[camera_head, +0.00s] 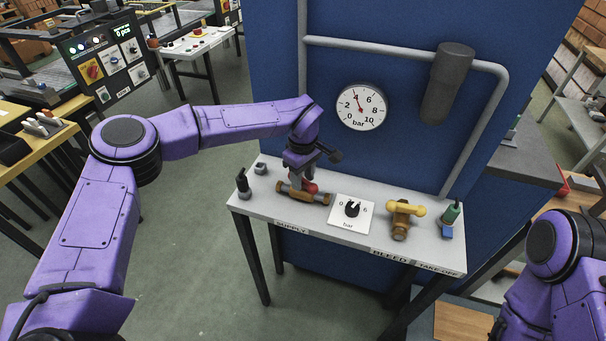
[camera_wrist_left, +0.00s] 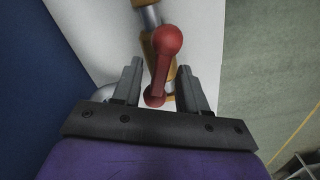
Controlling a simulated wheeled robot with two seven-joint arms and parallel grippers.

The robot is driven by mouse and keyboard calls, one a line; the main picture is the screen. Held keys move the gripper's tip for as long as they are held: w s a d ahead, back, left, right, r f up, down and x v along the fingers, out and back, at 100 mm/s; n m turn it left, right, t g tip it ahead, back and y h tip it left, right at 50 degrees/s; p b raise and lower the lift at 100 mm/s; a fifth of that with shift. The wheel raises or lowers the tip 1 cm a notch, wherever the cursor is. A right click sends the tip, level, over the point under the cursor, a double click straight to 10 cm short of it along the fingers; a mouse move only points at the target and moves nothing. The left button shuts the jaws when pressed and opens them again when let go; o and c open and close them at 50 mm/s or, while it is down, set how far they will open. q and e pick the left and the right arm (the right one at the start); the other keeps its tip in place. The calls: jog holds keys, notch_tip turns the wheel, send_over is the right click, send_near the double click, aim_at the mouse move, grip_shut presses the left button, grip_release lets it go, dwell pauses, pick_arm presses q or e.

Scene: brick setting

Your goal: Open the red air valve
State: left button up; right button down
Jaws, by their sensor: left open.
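The red air valve is a brass body (camera_head: 318,197) with a red lever handle (camera_head: 309,187), on the grey table (camera_head: 345,236) above the SUPPLY label. My left gripper (camera_head: 302,172) is right above it and hides part of the handle. In the left wrist view the red lever (camera_wrist_left: 161,70) lies between the two open fingers of my left gripper (camera_wrist_left: 159,80), with a rounded knob at its far end. I cannot tell whether a finger touches it. My right arm shows at the lower right, but its gripper is out of the picture.
On the table stand a regulator knob (camera_head: 352,208), a yellow-handled bleed valve (camera_head: 401,222) and a green-topped take-off fitting (camera_head: 451,213). A dark fitting (camera_head: 243,183) stands at the left end. A pressure gauge (camera_head: 361,107) and grey pipes are on the blue panel behind.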

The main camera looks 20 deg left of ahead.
pick_arm(q)
grip_shut()
jog(key=n, duration=0.4)
jog(key=shift+n, duration=0.4)
grip_release()
